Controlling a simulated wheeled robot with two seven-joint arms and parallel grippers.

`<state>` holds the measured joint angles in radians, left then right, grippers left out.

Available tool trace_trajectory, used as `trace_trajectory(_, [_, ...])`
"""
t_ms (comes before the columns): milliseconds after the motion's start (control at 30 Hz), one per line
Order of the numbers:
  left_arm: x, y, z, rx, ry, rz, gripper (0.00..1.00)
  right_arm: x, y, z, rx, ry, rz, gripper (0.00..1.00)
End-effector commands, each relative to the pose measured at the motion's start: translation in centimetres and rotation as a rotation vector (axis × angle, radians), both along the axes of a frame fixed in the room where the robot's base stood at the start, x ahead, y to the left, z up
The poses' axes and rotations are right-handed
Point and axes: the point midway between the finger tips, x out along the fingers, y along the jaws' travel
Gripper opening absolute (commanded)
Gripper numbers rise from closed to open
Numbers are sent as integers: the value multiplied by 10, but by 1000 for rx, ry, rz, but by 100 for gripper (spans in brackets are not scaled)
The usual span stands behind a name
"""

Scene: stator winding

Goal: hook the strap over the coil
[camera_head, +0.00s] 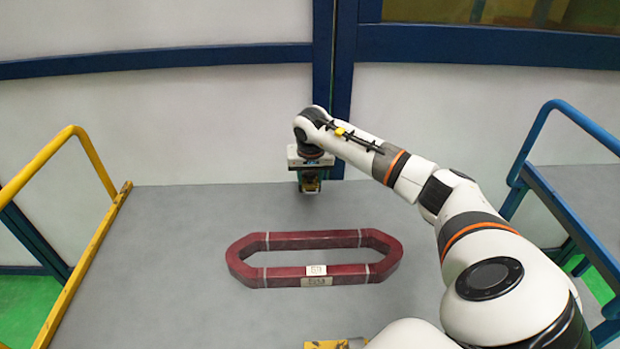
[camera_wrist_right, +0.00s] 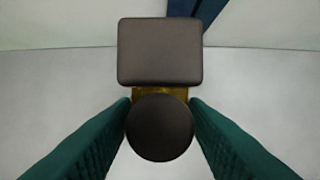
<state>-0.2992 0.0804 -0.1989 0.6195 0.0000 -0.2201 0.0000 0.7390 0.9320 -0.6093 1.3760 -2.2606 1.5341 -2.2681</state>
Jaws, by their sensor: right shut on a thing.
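The coil (camera_head: 300,271) is a dark red, elongated ring with pointed ends, lying flat on the grey table in the head view. It has pale bands and white labels on its near side. My right gripper (camera_head: 310,188) is above the table's far part, beyond the coil and apart from it. In the right wrist view its teal fingers (camera_wrist_right: 160,128) are shut on a dark piece with a round end (camera_wrist_right: 160,128), a squarish pad (camera_wrist_right: 160,52) and a yellow strip between, which I take to be the strap. My left gripper is out of view.
The grey table (camera_head: 180,250) is clear around the coil. A yellow rail (camera_head: 95,160) stands on the left and a blue rail (camera_head: 560,195) on the right. A yellow object (camera_head: 322,345) shows partly at the bottom edge. A white wall with blue beams stands behind.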

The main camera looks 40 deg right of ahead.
Motion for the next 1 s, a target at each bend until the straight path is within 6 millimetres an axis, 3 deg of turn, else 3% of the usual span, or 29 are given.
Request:
trace_trajectory(267, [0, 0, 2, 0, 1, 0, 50, -2, 1, 1, -1, 1, 0, 17])
trace_trajectory(1000, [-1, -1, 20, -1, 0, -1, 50, -42, 35, 0, -1, 2, 1, 17])
